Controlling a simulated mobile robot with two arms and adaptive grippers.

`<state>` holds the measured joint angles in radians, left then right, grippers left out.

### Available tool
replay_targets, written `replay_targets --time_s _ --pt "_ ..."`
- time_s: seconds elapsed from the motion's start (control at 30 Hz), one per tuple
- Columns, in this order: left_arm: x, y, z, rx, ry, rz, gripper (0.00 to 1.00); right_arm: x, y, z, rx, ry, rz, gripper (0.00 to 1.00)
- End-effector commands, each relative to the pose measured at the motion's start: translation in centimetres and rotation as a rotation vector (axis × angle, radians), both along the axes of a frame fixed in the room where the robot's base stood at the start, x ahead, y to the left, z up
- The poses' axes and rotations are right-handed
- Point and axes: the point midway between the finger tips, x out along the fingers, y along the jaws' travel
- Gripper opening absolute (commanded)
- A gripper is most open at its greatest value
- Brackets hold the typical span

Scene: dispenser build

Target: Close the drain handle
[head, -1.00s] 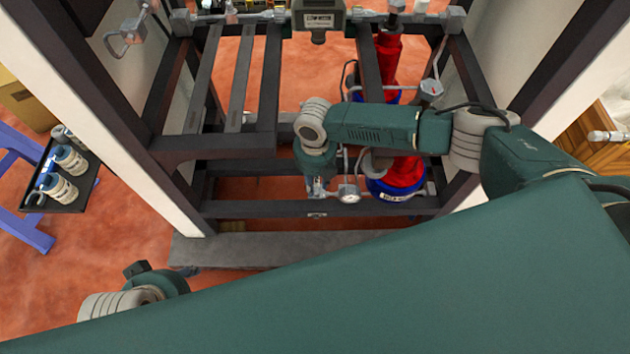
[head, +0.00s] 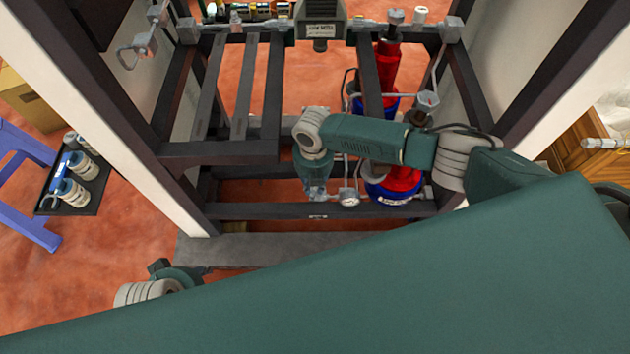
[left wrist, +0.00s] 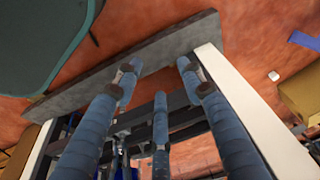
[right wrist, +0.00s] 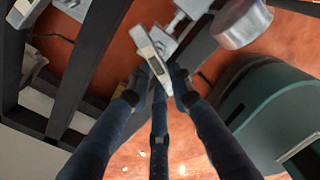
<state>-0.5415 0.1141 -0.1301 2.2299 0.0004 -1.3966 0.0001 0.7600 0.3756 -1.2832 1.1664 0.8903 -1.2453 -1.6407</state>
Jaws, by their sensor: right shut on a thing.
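The drain handle (right wrist: 150,50) is a flat light-grey lever on a metal fitting in the right wrist view. My right gripper (right wrist: 155,82) has its dark blue fingers shut on the near end of this lever. My left gripper (left wrist: 158,80) is open and empty in the left wrist view, above the grey ledge at the front of the frame. In the head view its fingers are hidden.
Dark frame bars (head: 230,153) surround my right arm. A red and blue cylinder (head: 400,180) stands right of the gripper. White side panels (head: 130,120) bound the frame. A black tray with jars (head: 88,200) hangs at left. The floor before the grey ledge (head: 260,250) is clear.

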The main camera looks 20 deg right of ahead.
Motion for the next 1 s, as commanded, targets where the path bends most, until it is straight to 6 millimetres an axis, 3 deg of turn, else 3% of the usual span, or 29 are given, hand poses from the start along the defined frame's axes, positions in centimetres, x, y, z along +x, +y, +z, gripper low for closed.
replay_targets --time_s 0.2,0.5,1.0 --pt "-0.1 -0.1 -4.7 0.002 0.031 -0.005 0.4 0.2 0.2 0.3 -0.001 0.003 -0.208 0.0" --pt "-1.3 0.0 -10.1 0.004 0.058 -0.01 0.4 0.8 0.3 0.2 -0.001 0.003 -0.493 0.0" --pt "-4.1 0.3 -15.8 0.007 0.09 -0.016 0.4 1.6 0.2 0.1 -0.003 0.001 -0.936 0.0"
